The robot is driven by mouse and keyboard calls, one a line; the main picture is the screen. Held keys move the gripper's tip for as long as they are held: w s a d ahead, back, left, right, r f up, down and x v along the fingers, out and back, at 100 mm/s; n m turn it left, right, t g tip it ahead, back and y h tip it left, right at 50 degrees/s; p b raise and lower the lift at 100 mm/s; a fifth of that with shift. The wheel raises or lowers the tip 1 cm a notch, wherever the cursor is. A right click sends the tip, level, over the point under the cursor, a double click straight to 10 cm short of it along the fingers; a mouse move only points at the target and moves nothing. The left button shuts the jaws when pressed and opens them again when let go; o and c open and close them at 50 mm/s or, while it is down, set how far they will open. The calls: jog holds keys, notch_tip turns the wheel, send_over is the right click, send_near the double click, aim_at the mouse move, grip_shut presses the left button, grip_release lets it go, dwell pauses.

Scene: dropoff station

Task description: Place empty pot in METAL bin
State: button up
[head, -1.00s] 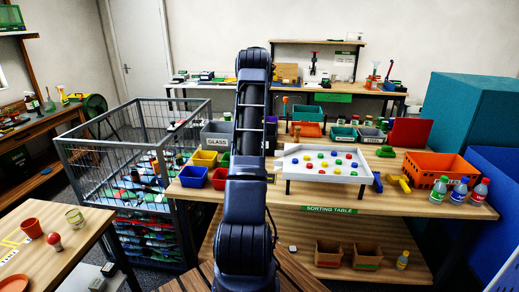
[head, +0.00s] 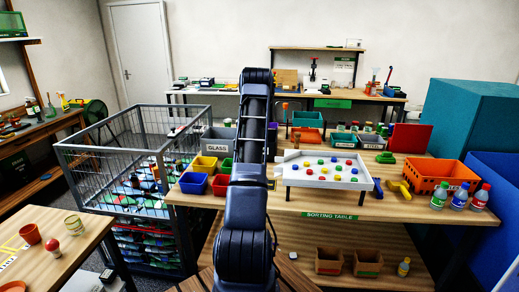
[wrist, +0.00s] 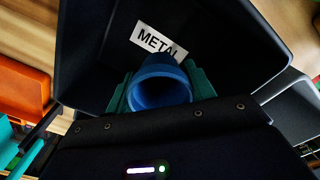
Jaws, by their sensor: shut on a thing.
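In the wrist view, my gripper (wrist: 161,84) is shut on a blue pot (wrist: 157,92), with a green finger pad on each side of it. The pot's round opening shows, and its inside looks empty. It is in front of the METAL bin (wrist: 95,70), a dark bin with a white METAL label (wrist: 157,40) on its inner wall. The pot's top overlaps the label's lower edge. How far the pot is from the bin floor cannot be told. In the head view, my arm hides the gripper, the pot and most or all of this bin.
The GLASS bin (head: 217,140) stands left of my arm on the sorting table (head: 400,211). Yellow (head: 205,163) and blue (head: 193,183) small bins sit nearer. Right are a white sorting tray (head: 325,183), an orange crate (head: 445,163) and several bottles. A wire cage (head: 85,165) stands left.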

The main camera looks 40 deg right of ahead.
jog(key=shift+f, duration=4.1)
jog(key=shift+f, duration=0.1)
jog(key=o, duration=1)
jog(key=shift+o, duration=0.2)
